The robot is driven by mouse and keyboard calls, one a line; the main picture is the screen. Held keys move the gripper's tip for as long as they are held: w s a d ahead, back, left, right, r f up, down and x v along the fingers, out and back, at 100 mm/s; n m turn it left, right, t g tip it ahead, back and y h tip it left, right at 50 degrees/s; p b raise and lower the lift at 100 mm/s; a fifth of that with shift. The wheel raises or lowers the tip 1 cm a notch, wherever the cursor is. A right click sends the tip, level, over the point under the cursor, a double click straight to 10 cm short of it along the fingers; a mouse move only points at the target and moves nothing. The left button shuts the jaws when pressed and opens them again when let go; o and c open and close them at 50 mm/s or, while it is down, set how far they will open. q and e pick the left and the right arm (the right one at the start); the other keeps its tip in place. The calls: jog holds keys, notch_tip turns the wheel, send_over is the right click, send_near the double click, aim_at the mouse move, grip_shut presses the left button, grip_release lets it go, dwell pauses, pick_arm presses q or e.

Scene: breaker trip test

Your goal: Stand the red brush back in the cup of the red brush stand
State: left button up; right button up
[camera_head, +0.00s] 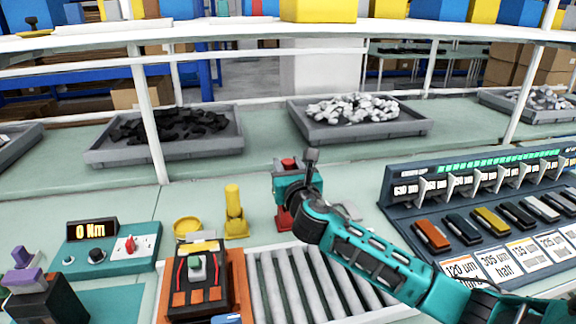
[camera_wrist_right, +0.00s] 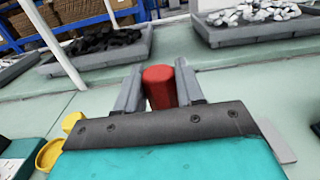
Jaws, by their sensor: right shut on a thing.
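My right gripper (camera_head: 290,178) is at the middle of the bench. It is shut on the red brush (camera_head: 289,163), whose red top shows above the gripper. In the right wrist view the round red brush (camera_wrist_right: 159,86) sits between the two grey fingers. The red brush stand (camera_head: 284,219) shows as a red part on the bench just below the gripper. Its cup is hidden behind the gripper, so I cannot tell whether the brush is inside or above it. My left gripper is not in view.
A yellow brush in its stand (camera_head: 235,212) is close on the left, with a yellow dish (camera_head: 187,225) beside it. A roller rack (camera_head: 306,285) lies in front. A dark sloped rack (camera_head: 480,215) is at the right. Grey trays (camera_head: 165,151) stand behind.

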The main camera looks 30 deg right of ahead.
jog(key=shift+f+b, duration=1.45)
jog(key=shift+f, duration=1.05)
jog(key=o, duration=1.1)
jog(key=v, duration=1.2)
jog(key=shift+s+a+p, duration=0.15)
jog(key=shift+s+p, duration=0.2)
jog(key=shift+p, duration=0.05)
jog(key=shift+s, duration=0.1)
